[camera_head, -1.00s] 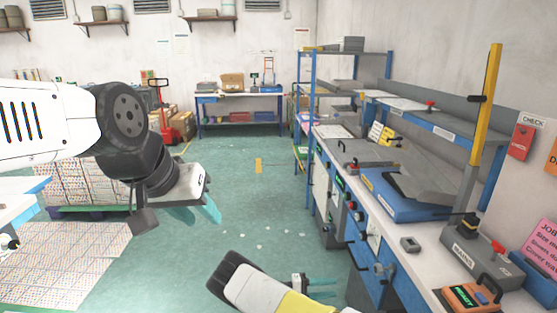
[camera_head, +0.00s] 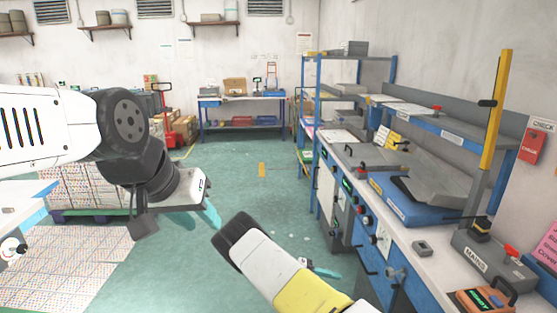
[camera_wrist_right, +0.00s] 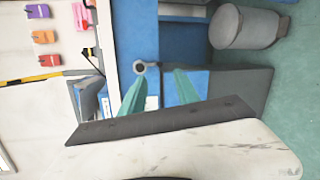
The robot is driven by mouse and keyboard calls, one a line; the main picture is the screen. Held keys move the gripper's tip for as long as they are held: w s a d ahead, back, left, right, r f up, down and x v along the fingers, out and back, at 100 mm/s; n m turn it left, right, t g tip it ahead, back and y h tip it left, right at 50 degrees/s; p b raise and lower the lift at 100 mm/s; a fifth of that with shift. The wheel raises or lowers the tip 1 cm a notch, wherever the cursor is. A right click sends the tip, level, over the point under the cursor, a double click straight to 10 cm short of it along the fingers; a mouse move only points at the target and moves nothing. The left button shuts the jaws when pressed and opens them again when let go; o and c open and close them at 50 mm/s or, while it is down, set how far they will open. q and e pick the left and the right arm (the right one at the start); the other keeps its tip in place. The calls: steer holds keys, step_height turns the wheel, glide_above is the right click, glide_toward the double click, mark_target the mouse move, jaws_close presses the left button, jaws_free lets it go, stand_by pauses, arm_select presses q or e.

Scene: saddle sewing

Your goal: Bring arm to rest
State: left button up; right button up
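My left gripper (camera_head: 200,218) hangs over the floor in the left half of the head view. Its two teal fingers show apart, with nothing between them. My right arm comes in at the bottom of the head view, and its gripper (camera_head: 325,269) is mostly hidden behind the white and yellow arm link. In the right wrist view the right gripper's (camera_wrist_right: 160,78) two teal fingers stand apart and empty. Behind them are blue surfaces and a round grey knob (camera_wrist_right: 139,67); I cannot tell the distance.
The workbench (camera_head: 425,266) with blue fronts runs along the right, carrying a blue-based device (camera_head: 400,207) and an orange device (camera_head: 478,299). Patterned stacked goods (camera_head: 85,187) stand at the left. Green floor (camera_head: 240,170) is open in the middle.

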steer(key=s+a+r+m+y, duration=0.15)
steer(key=r+y, duration=0.25)
steer(key=r, duration=0.5)
steer(key=s+r+y, duration=0.3)
steer(key=r+y, duration=0.2)
steer(key=r, duration=0.4)
steer(key=s+r+m+y, duration=0.1)
steer(key=s+r+y, duration=0.25)
steer(key=r, duration=0.55)
steer(key=s+a+r+n+t+y, duration=0.1)
steer(key=s+r+t+y, duration=0.4)
steer(key=s+r, duration=1.1)
steer(key=s+a+t, duration=0.1)
steer(key=t, duration=0.1)
steer(key=shift+r+t, duration=0.3)
steer(key=shift+t, duration=0.1)
steer(key=shift+n, duration=0.25)
